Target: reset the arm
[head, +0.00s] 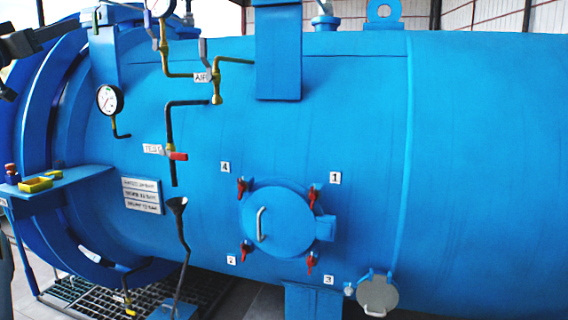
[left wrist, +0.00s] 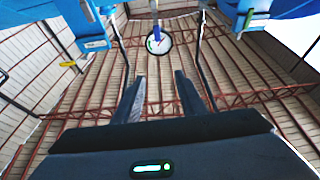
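My left gripper (head: 42,38) shows at the upper left edge of the head view, dark and partly cut off, in front of the blue autoclave (head: 480,150). In the left wrist view, the two dark fingers of the left gripper (left wrist: 159,80) stand apart with nothing between them. They point up toward the ceiling, and a round gauge (left wrist: 158,42) shows beyond them. My right gripper is in neither view.
A round hatch (head: 280,222) with several red-handled clamps is on the autoclave's side. A pressure gauge (head: 109,100), pipes and a red-handled valve (head: 177,156) stick out at left. A blue shelf (head: 75,180) carries a yellow tray (head: 36,185).

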